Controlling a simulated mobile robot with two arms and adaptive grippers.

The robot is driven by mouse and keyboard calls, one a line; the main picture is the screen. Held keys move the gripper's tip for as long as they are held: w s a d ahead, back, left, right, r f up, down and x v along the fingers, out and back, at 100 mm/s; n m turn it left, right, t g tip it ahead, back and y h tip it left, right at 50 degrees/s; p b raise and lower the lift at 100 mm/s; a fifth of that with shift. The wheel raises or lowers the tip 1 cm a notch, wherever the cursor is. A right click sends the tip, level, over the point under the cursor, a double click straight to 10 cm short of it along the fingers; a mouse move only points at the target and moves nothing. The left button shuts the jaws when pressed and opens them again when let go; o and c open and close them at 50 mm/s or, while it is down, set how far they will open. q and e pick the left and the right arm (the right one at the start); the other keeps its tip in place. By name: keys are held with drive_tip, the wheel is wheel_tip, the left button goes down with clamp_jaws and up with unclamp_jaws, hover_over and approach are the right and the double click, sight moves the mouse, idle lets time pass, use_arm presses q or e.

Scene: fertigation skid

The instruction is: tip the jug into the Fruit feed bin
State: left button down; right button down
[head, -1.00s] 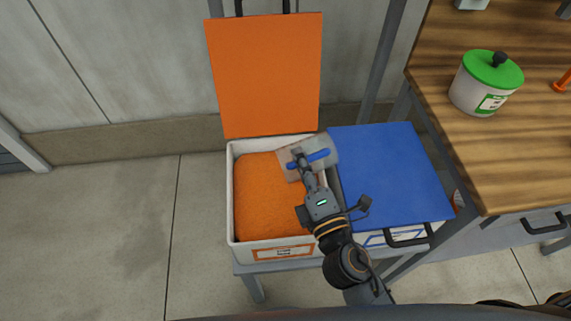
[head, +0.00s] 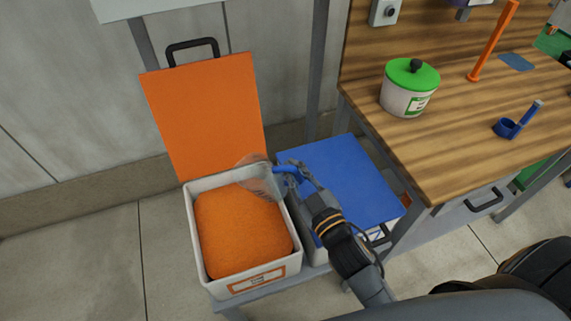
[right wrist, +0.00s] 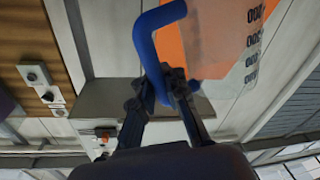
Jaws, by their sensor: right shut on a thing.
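My right gripper (head: 290,172) is shut on the blue handle (right wrist: 148,45) of a clear jug (head: 257,178). The jug is held above the back right part of an open white bin (head: 217,288), with its body to the left of my fingers. The jug also shows in the right wrist view (right wrist: 225,50), with dark scale marks on its wall. It looks tilted, and I see no contents in it. The bin is heaped with orange material (head: 238,230); its orange-framed front label is too small to read. My left gripper is not in view.
The bin's orange lid (head: 205,115) stands open behind it. A blue-lidded bin (head: 345,185) sits close on the right, shut. A wooden bench (head: 450,130) with a green-lidded pot (head: 408,90) is further right. The floor on the left is clear.

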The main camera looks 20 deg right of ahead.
wheel_tip(320, 180, down, 2)
drive_tip(key=m, duration=0.3)
drive_tip(key=shift+a+f, duration=0.1)
drive_tip(key=shift+a, duration=0.05)
drive_tip(key=shift+a+r+p, duration=0.1)
drive_tip(key=shift+r+p, duration=0.65)
drive_tip(key=shift+p, duration=0.2)
drive_tip(key=shift+a+r+m+p, duration=0.15)
drive_tip(key=shift+r+m+p, duration=0.4)
drive_tip(key=shift+m+p, duration=0.3)
